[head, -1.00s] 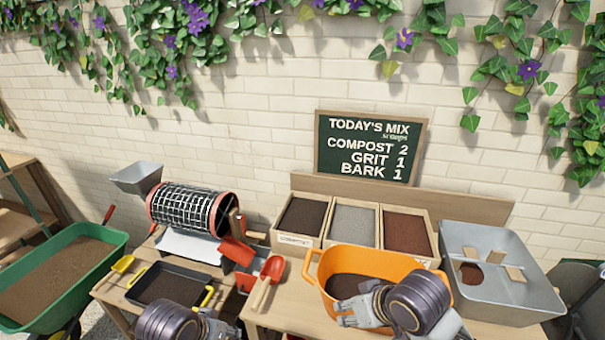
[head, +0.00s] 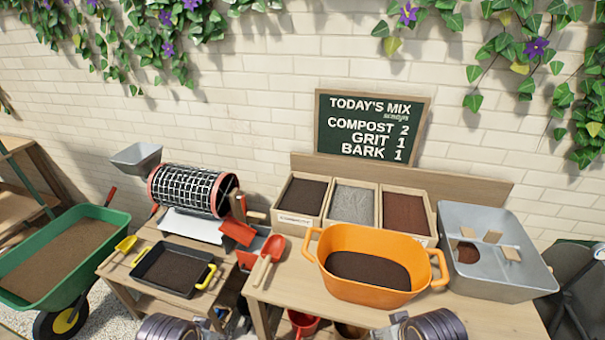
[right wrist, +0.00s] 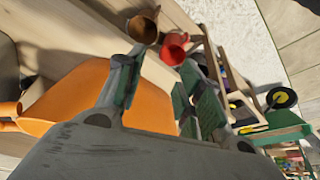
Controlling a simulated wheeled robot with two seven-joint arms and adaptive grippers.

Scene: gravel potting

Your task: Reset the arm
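My right gripper (right wrist: 160,88) shows its two fingers spread apart in the right wrist view, with nothing between them. In the head view my right wrist and part of the right gripper (head: 398,319) are at the bottom edge, in front of the bench and below the orange tub (head: 340,284). The tub holds dark mix and stands upright on the bench, apart from the gripper. My left gripper (head: 207,324) is at the bottom edge in front of the small side table, mostly cut off, so its fingers cannot be made out.
Compost (head: 302,196), grit (head: 353,203) and bark (head: 404,214) bins stand behind the tub. A red scoop (head: 270,250) lies left of it, and a grey metal basin (head: 505,284) stands right. A black tray (head: 175,285) sits on the side table. A green wheelbarrow (head: 115,222) stands left.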

